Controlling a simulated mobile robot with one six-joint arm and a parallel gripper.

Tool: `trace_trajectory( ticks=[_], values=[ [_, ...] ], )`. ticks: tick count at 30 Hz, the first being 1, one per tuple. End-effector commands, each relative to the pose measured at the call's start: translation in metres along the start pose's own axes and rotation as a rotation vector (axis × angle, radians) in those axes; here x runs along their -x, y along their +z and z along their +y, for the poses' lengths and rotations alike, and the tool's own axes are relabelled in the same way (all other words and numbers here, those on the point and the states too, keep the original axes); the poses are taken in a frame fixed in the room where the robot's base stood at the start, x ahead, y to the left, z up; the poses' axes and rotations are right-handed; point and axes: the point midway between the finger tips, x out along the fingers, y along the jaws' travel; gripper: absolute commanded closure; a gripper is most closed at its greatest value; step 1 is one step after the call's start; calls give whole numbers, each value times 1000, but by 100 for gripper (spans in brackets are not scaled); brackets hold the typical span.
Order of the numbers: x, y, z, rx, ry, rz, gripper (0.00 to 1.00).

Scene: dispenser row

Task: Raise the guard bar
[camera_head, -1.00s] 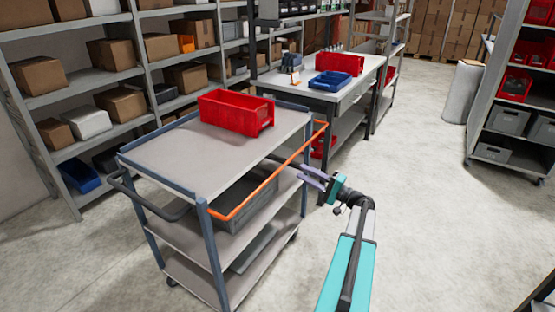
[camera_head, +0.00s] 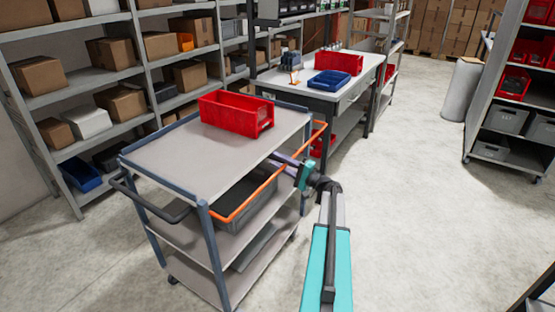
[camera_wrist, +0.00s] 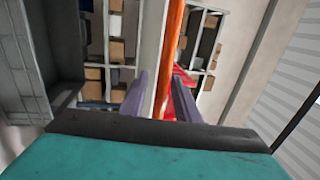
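The guard bar (camera_head: 256,193) is a thin orange bar along the right side of a grey-blue trolley (camera_head: 185,155), below the edge of its top shelf. Its ends bend in toward the trolley's corner posts. My gripper (camera_head: 273,160), with pale purple fingers, is at the bar's middle stretch and reaches in from the right. In the wrist view, the bar (camera_wrist: 173,45) runs lengthwise between the two open fingers of my gripper (camera_wrist: 159,78). I cannot tell whether a finger touches it.
A red bin (camera_head: 235,112) stands on the trolley's top shelf, and a grey bin (camera_head: 245,200) sits on the shelf below. A workbench (camera_head: 300,80) with a blue tray (camera_head: 330,84) is behind. Shelving lines the left. The floor (camera_head: 420,210) at right is clear.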

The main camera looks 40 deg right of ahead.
Motion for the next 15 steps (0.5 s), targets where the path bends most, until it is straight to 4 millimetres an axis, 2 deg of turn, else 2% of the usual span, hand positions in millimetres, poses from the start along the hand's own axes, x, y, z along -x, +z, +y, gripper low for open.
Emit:
trace_trajectory(
  ticks=[12, 15],
  values=[
    [-6, 0, 0, 0, 0, 0, 71],
    [-6, 1, 0, 0, 0, -1, 87]
  ],
)
